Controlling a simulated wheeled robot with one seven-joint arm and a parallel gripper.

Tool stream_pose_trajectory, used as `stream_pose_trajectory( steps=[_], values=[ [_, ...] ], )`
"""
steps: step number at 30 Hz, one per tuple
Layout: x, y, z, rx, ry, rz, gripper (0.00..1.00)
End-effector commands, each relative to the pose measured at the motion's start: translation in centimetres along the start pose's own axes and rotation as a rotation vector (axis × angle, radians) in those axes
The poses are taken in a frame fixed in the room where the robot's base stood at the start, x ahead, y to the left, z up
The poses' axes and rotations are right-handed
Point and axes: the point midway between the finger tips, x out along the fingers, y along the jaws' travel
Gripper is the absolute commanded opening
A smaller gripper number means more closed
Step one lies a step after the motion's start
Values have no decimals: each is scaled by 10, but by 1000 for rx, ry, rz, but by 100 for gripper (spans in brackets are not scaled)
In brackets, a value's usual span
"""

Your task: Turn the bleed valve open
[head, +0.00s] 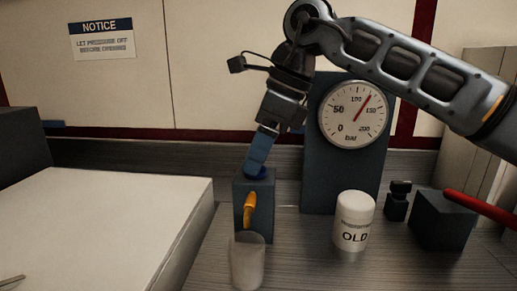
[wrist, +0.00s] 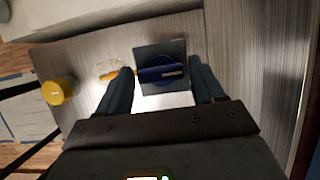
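The bleed valve is a dark block (head: 254,205) with a blue handle on top and an orange spout (head: 250,208) facing me. In the wrist view the blue handle (wrist: 160,73) lies left to right on the square block top, roughly in line with the orange spout (wrist: 117,75). My gripper (head: 257,165) points down over the block; its fingers hide most of the handle in the head view. In the wrist view my gripper (wrist: 161,82) is open, one finger near each end of the handle. I cannot tell if they touch it.
A pale cup (head: 247,265) stands below the spout. A gauge (head: 353,114) on a dark panel reads between 100 and 150 bar. A white "OLD" canister (head: 354,222), a dark box (head: 443,220) and a red bar (head: 482,207) are to the right. A yellow cylinder (wrist: 57,92) shows in the wrist view.

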Motion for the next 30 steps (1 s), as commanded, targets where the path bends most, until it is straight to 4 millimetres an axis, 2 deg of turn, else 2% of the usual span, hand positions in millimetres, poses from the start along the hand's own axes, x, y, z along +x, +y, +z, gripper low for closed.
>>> stream_pose_trajectory(
  steps=[2, 13, 22, 30],
  values=[
    [0, 0, 0, 0, 0, 0, 60],
    [0, 0, 0, 0, 0, 0, 25],
    [0, 0, 0, 35, 0, -15, 25],
    [0, 1, -1, 184, 2, -80, 25]
  ],
)
